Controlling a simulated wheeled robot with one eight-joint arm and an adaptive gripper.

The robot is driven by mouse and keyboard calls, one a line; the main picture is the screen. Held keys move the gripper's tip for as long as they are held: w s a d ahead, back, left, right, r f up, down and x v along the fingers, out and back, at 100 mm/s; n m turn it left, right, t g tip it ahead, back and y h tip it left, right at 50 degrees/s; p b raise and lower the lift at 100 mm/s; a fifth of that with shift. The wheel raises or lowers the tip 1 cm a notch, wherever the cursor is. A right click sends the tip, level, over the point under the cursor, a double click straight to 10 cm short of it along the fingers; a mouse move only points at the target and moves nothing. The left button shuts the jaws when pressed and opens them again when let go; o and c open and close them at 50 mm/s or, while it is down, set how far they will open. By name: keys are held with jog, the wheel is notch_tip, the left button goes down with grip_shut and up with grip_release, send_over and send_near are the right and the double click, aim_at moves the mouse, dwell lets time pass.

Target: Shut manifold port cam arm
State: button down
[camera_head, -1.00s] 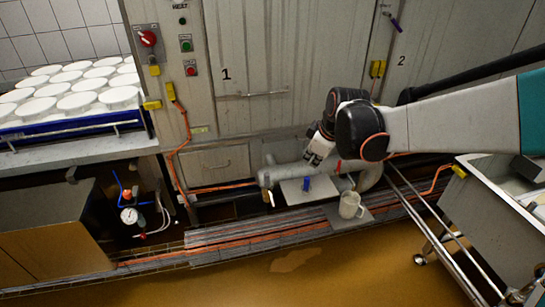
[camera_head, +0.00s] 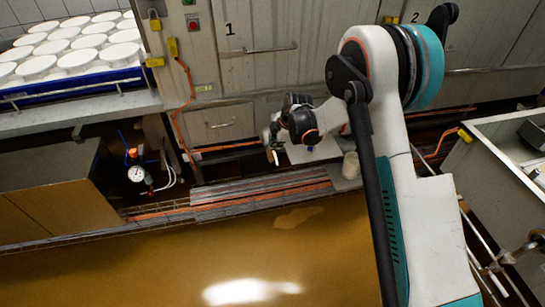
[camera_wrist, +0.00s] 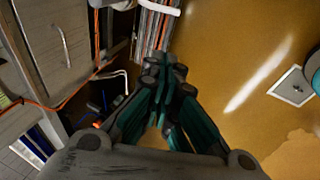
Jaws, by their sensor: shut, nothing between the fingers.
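The manifold pipe is mostly hidden behind my arm in the head view. A short pale lever (camera_head: 276,157), which looks like the port's cam arm, hangs at the pipe's left end. My gripper (camera_head: 272,131) is at that end, just above the lever, partly hidden by my wrist. In the wrist view my gripper (camera_wrist: 163,64) has its fingers together and empty. A white rod (camera_wrist: 158,6), possibly the same lever, crosses the top edge beyond the fingertips. I cannot tell whether the fingers touch it.
A pale jug (camera_head: 351,165) stands right of the pipe. A pressure gauge (camera_head: 136,174) with hoses is to the left. A steel trolley (camera_head: 478,133) stands at the right. Orange cable (camera_head: 187,110) runs down the wall. The brown floor (camera_head: 250,250) in front is clear.

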jog(key=d+b+x, duration=0.1)
jog(key=b+x, duration=0.1)
jog(key=x, duration=0.4)
jog(key=d+b+x, duration=0.1)
jog(key=b+x, duration=0.2)
jog(key=x, duration=0.4)
jog(key=shift+w+d+f+b, duration=0.35)
jog(key=shift+w, duration=0.1)
jog(key=shift+s+f+t, duration=0.15)
jog(key=shift+f+t, duration=0.05)
jog(key=shift+t, duration=0.1)
